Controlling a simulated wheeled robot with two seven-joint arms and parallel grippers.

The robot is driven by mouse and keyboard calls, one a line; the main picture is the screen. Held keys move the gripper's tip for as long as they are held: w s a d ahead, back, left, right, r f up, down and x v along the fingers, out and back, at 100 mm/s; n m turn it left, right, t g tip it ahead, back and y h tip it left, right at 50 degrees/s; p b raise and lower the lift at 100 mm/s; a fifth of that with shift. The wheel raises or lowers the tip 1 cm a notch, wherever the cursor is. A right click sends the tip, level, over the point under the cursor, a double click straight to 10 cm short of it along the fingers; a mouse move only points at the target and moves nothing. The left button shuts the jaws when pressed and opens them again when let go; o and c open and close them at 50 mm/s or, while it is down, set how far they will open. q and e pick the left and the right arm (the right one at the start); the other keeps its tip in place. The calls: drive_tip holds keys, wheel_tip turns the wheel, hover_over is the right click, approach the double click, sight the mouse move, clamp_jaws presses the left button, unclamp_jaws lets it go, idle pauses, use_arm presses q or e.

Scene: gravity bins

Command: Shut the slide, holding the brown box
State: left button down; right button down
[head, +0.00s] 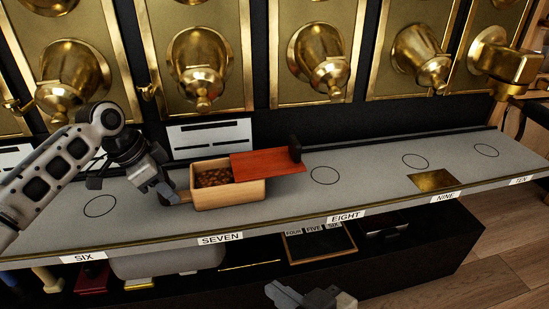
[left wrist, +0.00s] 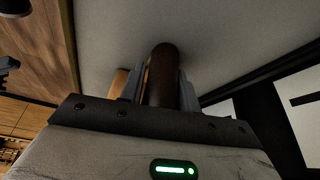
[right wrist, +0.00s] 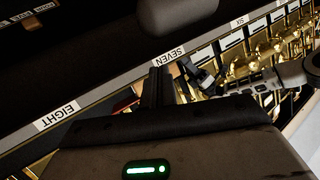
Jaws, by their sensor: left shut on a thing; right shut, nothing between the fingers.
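The brown box (head: 230,194), a light wooden box, sits on the grey counter above the SEVEN label. Its red slide (head: 267,163) is drawn out to the right, with a black knob (head: 295,149) at its far end. Brown bits show inside the open left part. My left gripper (head: 172,195) is at the box's left end, shut on a dark brown rounded part, likely its handle, which shows between the fingers in the left wrist view (left wrist: 162,80). My right gripper (head: 275,290) is shut and empty, low in front of the counter; its closed fingers show in the right wrist view (right wrist: 158,88).
Brass spouts (head: 201,68) line the wall behind. A white card (head: 210,137) stands behind the box. Drawn circles and a brass plate (head: 434,180) mark the counter to the right, which is otherwise clear. A dark lower shelf (head: 400,260) holds trays beneath.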

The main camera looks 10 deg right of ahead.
drive_tip(key=w+a+r+n+g+y, duration=0.3)
drive_tip(key=w+a+n, duration=0.3)
drive_tip(key=w+a, duration=0.1)
drive_tip(key=n+g+h, duration=0.3)
drive_tip(key=n+h, duration=0.3)
drive_tip(key=n, duration=0.1)
approach(269, 157)
drive_tip(key=s+a+f, duration=0.2)
drive_tip(key=a, duration=0.5)
drive_tip(key=w+d+r+h, duration=0.3)
drive_tip(key=d, duration=0.3)
drive_tip(key=w+d+r+h, duration=0.2)
drive_tip(key=d+r+h, duration=0.15)
drive_tip(key=d, duration=0.25)
wheel_tip(269, 157, down, 9)
drive_tip(key=shift+w+n+g, duration=0.25)
drive_tip(key=shift+n+g, duration=0.05)
drive_tip(key=shift+n, duration=0.1)
drive_tip(key=shift+a+r, duration=0.1)
drive_tip(key=shift+r, duration=0.05)
drive_tip(key=shift+s+a, duration=0.2)
drive_tip(key=shift+a, duration=4.55)
drive_tip(key=shift+d, duration=0.15)
